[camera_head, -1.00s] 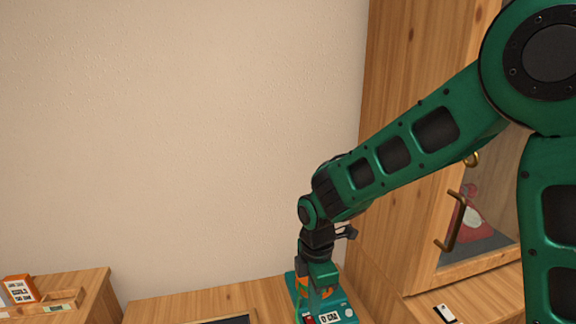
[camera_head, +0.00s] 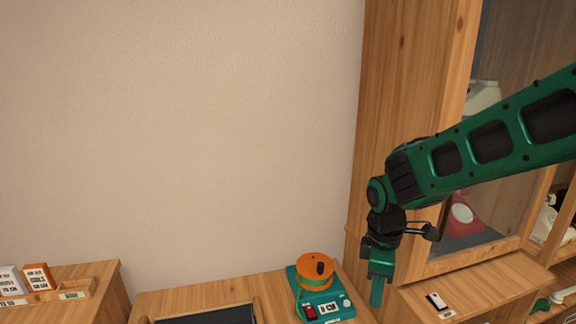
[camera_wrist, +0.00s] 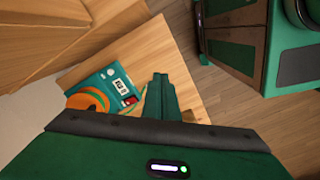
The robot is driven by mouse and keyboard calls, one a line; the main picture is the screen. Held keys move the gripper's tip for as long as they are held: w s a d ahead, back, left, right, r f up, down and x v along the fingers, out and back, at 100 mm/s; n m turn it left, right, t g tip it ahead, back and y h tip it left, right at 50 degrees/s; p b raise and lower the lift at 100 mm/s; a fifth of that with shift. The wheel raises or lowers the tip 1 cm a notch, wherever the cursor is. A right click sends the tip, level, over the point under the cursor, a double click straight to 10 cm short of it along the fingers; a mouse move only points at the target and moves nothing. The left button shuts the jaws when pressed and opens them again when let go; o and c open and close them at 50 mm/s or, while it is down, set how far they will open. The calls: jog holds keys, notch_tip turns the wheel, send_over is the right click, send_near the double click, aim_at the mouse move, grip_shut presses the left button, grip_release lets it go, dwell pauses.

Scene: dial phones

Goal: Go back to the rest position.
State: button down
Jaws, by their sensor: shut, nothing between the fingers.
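My gripper (camera_head: 376,292) hangs pointing down from my green arm, just right of a teal device with an orange round top (camera_head: 316,277) on the wooden desk. The fingers are together with nothing between them.
A cabinet with a glass door (camera_head: 472,225) and a red phone (camera_head: 462,218) inside stands at the right. A small white-and-dark item (camera_head: 437,301) lies on its ledge. A dark tray (camera_head: 208,316) and card boxes (camera_head: 37,277) are at left.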

jog(key=s+d+r+m, duration=0.2)
jog(key=s+d+m, duration=0.2)
jog(key=d, duration=0.3)
jog(key=s+d+r+m, duration=0.3)
jog(key=s+d+m, duration=0.1)
jog(key=d+m, duration=0.2)
jog(key=shift+s+d, duration=0.35)
jog(key=shift+d, duration=0.5)
jog(key=c, duration=2.4)
grip_release()
jog(key=s+d+m, duration=0.2)
jog(key=s+m, duration=0.1)
jog(key=s, duration=0.1)
jog(key=s+d+m, duration=0.2)
jog(key=s+m, duration=0.1)
jog(key=s+d+r+m, duration=0.1)
jog(key=s+d+m, duration=0.1)
jog(key=s+m, duration=0.1)
jog(key=shift+s+d+m, duration=0.1)
jog(key=shift+s+m, duration=0.2)
jog(key=shift+s, duration=0.5)
jog(key=shift+c, duration=0.2)
jog(key=o, duration=0.9)
jog(key=shift+s+m+y, duration=0.3)
jog(key=shift+c, duration=1.1)
